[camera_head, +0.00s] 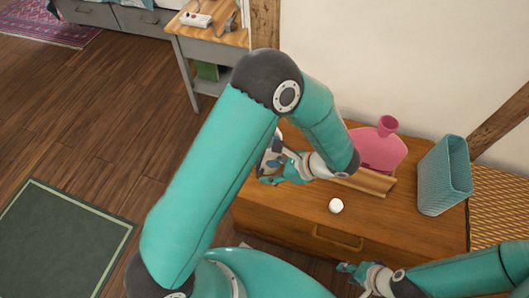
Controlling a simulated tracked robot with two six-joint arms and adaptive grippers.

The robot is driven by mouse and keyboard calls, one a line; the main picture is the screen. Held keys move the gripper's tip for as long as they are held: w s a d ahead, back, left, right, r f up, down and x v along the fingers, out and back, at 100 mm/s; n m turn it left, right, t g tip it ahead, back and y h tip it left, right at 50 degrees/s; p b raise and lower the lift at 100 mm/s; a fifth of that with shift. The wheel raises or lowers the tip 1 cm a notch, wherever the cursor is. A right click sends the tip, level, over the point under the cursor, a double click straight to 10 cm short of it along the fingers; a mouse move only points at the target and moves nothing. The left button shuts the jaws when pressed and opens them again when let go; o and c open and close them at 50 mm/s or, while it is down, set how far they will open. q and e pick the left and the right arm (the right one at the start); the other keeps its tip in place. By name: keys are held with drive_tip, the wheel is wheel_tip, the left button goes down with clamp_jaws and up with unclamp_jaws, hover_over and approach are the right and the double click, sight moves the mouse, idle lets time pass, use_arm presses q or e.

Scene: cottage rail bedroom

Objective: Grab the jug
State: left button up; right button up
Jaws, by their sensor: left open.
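A pink vessel (378,150) with a broad flat body and a narrow flared neck stands on the wooden chest near the wall; it is the most jug-like thing clearly in view. My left arm covers part of its left side. My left gripper (271,179) is open over the left part of the chest, to the left of the vessel and apart from it. A small dark and pale shape beside this gripper is partly hidden, and I cannot tell what it is. My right gripper (349,270) is low, in front of the chest, away from the vessel; its jaws are unclear.
The chest (290,217) also bears a wooden block or stand (368,181), a white round object (336,205) and a teal woven basket (441,178) at right. A grey side table (212,42) stands at the back. The floor at left is open, with a green rug (60,240).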

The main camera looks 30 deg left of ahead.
sight(258, 176)
use_arm(q)
drive_tip(key=shift+b+x, duration=0.3)
drive_tip(key=shift+x, duration=2.8)
drive_tip(key=shift+w, duration=0.1)
clamp_jaws()
